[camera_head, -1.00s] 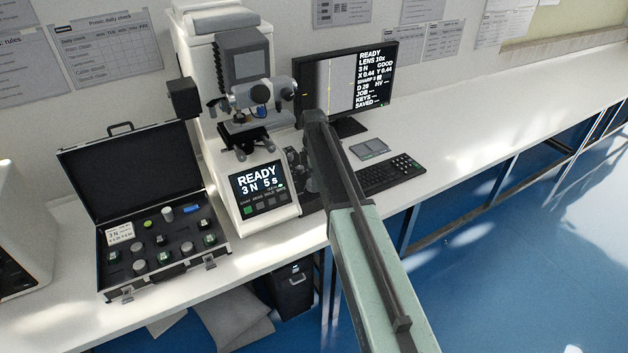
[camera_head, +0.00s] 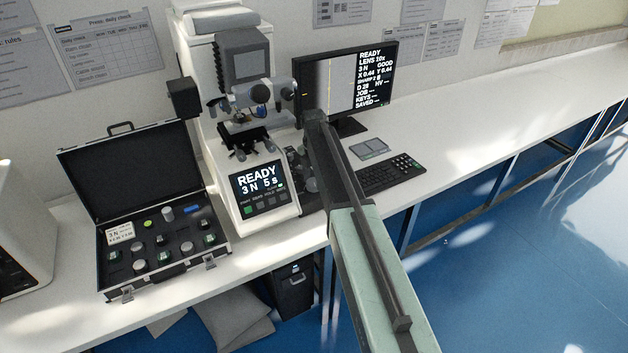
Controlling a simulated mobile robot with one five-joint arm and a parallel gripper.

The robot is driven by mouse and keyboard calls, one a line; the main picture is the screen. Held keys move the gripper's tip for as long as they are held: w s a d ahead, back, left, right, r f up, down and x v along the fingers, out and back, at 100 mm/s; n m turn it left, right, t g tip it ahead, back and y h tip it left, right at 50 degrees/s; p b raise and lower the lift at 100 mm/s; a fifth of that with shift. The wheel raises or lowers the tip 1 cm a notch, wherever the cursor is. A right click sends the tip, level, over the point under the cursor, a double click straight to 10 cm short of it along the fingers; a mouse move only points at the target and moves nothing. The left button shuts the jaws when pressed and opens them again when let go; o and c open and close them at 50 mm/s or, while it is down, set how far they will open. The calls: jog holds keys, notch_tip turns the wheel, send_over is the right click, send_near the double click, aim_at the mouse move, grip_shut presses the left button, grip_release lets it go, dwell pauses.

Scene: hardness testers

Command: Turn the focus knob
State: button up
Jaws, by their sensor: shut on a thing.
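The white hardness tester (camera_head: 208,128) stands on the bench, with its turret, a dark stage (camera_head: 244,138) and a lit front panel (camera_head: 257,187) reading READY, 3 N, 5 s. My arm reaches in from the lower right to the tester's right side. My gripper (camera_head: 301,163) hangs below the arm's dark end link, low beside the tester, and is shut on the focus knob (camera_head: 311,185). The knob and fingertips are small, dark and partly hidden by my arm, so the exact grip cannot be made out.
A keyboard (camera_head: 390,174) and a small grey pad (camera_head: 369,149) lie to the right of my arm. An open black case (camera_head: 75,165) with several samples stands at left. The bench at far right is clear.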

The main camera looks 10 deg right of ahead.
aim_at(314, 182)
jog(key=shift+w, duration=0.15)
jog(key=o, duration=1.4)
jog(key=shift+c, duration=0.2)
notch_tip(314, 182, up, 8)
jog(key=p, duration=0.8)
jog(key=shift+f, duration=0.1)
